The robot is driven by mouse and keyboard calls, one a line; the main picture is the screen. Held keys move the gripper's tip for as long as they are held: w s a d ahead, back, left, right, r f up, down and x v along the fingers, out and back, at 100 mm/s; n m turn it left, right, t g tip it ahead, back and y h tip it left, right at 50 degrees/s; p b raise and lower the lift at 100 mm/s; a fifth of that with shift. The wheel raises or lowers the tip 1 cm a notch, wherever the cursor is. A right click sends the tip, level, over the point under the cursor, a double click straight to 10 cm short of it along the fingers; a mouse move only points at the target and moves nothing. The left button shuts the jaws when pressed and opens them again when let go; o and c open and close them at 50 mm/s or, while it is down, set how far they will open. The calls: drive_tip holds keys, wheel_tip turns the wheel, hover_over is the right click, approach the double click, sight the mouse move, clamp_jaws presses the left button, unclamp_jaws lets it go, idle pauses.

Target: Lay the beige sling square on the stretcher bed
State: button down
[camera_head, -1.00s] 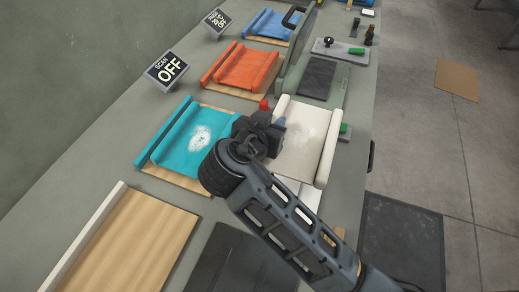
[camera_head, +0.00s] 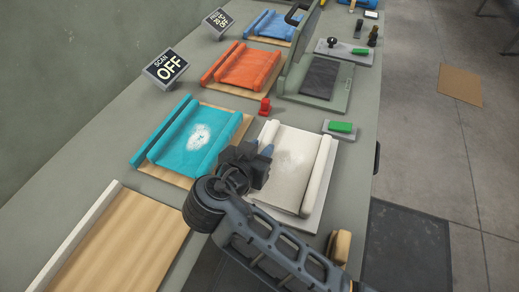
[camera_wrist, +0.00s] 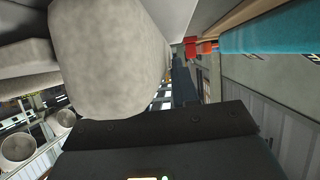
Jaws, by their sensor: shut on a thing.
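The beige sling (camera_head: 292,158) shows in the head view right of the middle, a cream sheet with a thick roll along each side. My gripper (camera_head: 262,158) is shut on its left roll. In the wrist view a rounded end of the beige sling (camera_wrist: 110,55) fills the upper left, close to the camera. A pale plate (camera_head: 312,222) shows beneath the sling; I cannot tell whether they touch. A bare wooden bed (camera_head: 118,248) with a white rail lies at the front left and may be the stretcher bed.
A teal sling (camera_head: 198,138) on a wooden board lies just left of my gripper. A red knob (camera_head: 264,107) stands behind the beige sling, and a green block (camera_head: 341,127) lies to its right. Orange (camera_head: 243,66) and blue (camera_head: 272,25) slings lie farther back.

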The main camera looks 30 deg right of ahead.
drive_tip(key=c, duration=0.8)
unclamp_jaws()
drive_tip(key=shift+c, duration=0.2)
drive_tip(key=shift+r, duration=0.1)
